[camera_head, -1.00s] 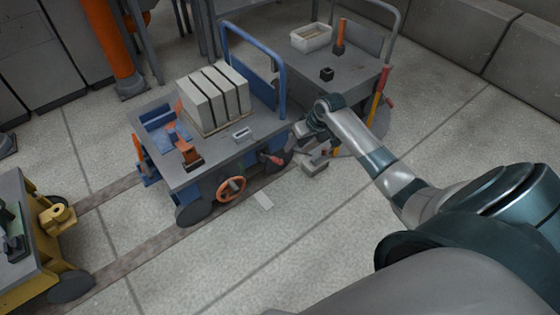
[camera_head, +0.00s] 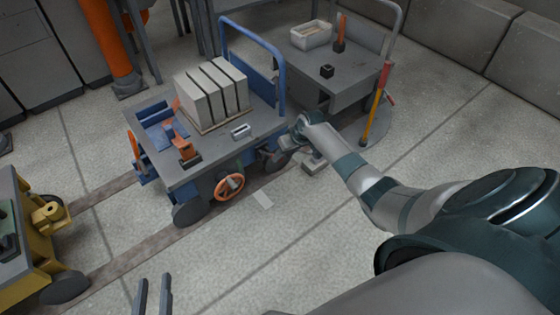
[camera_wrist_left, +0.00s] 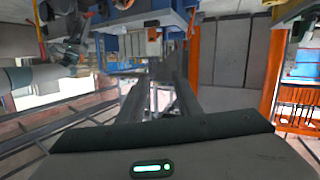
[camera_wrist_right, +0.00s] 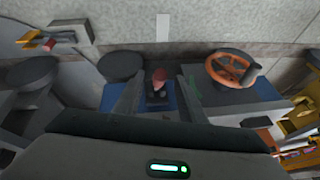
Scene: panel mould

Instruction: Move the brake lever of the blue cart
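The blue cart (camera_head: 205,180) stands on floor rails left of centre in the head view, with an orange handwheel (camera_head: 229,187) on its near side. The wheel also shows in the right wrist view (camera_wrist_right: 231,68). The brake lever, with a red knob (camera_wrist_right: 158,77), shows in the right wrist view between the spread fingers of my right gripper (camera_wrist_right: 158,97). I cannot tell whether they touch it. In the head view my right gripper (camera_head: 278,158) is beside the cart's near right side and hides the lever. My left gripper (camera_head: 152,297) is open and empty above the floor.
Grey blocks (camera_head: 212,92) and a small grey piece (camera_head: 241,131) sit on the blue cart. A grey cart (camera_head: 340,80) stands behind it, with a red-yellow pole (camera_head: 376,103) beside it. A yellow cart (camera_head: 35,245) is at left. The front floor is clear.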

